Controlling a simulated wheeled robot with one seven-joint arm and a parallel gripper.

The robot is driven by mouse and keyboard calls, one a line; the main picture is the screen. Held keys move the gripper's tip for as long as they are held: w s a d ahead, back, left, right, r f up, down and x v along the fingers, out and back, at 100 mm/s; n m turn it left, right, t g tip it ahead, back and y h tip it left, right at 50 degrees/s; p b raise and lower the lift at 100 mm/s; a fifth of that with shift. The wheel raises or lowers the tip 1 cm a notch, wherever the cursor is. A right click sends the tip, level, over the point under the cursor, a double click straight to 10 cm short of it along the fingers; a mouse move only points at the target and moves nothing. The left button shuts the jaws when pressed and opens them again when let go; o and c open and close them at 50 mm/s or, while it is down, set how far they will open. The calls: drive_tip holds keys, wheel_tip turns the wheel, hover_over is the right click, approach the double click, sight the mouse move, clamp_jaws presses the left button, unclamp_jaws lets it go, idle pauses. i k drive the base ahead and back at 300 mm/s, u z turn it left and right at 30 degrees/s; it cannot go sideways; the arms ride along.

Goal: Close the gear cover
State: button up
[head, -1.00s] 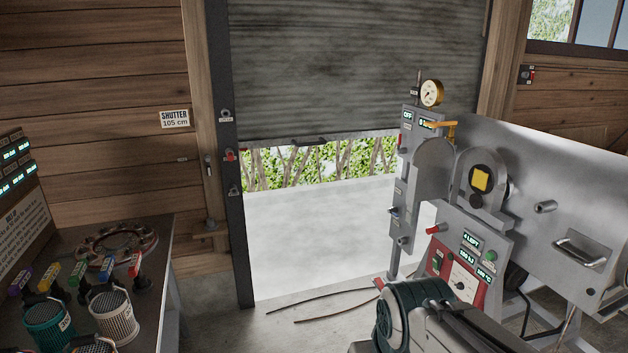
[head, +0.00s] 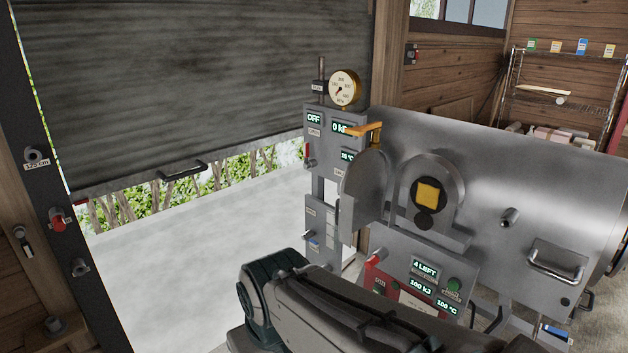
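A grey metal machine with a large cylindrical body (head: 480,150) stands on the right. On its front is an arch-shaped housing (head: 453,174) with a dark round recess holding a yellow square piece (head: 428,195). A round-topped grey plate (head: 364,190), which looks like the gear cover, stands swung out to the left of this housing, leaving the recess exposed. My arm crosses the bottom middle of the head view, in front of the machine's lower part. My gripper is not in view.
A control column (head: 322,150) with a gauge (head: 343,88) and an orange lever (head: 365,130) stands beside the plate. A red panel (head: 378,283) sits below. A partly raised shutter (head: 190,90) is at left. A handle (head: 557,262) juts from the machine's right side.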

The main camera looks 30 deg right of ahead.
sight(360, 203)
drive_tip(key=i, duration=1.85)
drive_tip(key=z, duration=3.15)
drive_tip(key=k, duration=0.35)
drive_tip(key=u, duration=0.55)
drive_tip(key=i, duration=0.45)
